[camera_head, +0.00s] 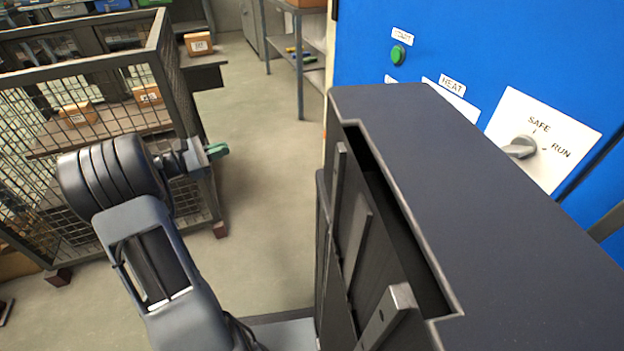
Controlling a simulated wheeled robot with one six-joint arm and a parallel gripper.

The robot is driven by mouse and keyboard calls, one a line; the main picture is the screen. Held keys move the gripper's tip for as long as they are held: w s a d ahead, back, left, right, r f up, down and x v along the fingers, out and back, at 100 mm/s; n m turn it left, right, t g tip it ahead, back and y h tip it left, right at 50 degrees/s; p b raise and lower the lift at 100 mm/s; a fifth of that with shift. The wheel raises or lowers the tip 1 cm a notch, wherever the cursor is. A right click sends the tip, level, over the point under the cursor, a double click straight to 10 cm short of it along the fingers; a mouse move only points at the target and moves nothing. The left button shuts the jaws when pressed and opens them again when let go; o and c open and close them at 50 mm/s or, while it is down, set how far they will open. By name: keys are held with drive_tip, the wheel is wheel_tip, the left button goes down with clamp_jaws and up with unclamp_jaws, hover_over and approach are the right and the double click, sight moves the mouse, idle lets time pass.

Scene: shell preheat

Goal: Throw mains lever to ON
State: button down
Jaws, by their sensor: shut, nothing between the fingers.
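No mains lever can be made out in this view. A blue cabinet (450,45) stands at the right. It carries a white plate (558,118) marked SAFE and RUN, with a grey rotary knob (522,147). A green button (398,54) sits at its upper left under a small label, and a label reading HEAT (452,84) is between them. My gripper (217,151), with green fingertips, is left of centre, well away from the cabinet. It is shut and empty.
A wire mesh cage (158,60) with cardboard boxes (148,94) inside stands at the left, close behind my gripper. A metal shelf rack (298,65) is at the back. Grey floor (262,200) lies clear in the middle. A dark structure in the foreground hides the lower cabinet.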

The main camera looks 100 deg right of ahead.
drive_tip(key=s+d+f+n+g+b, duration=0.1)
drive_tip(key=s+d+f+g+b, duration=0.2)
drive_tip(key=s+f, duration=0.7)
drive_tip(key=s+d+f+n+g+b, duration=0.2)
drive_tip(key=s+f+g+b, duration=0.4)
drive_tip(key=s+f, duration=0.5)
drive_tip(key=shift+s+d+y+b, duration=0.3)
drive_tip(key=shift+s+d+b, duration=0.1)
drive_tip(key=shift+s+b, duration=0.6)
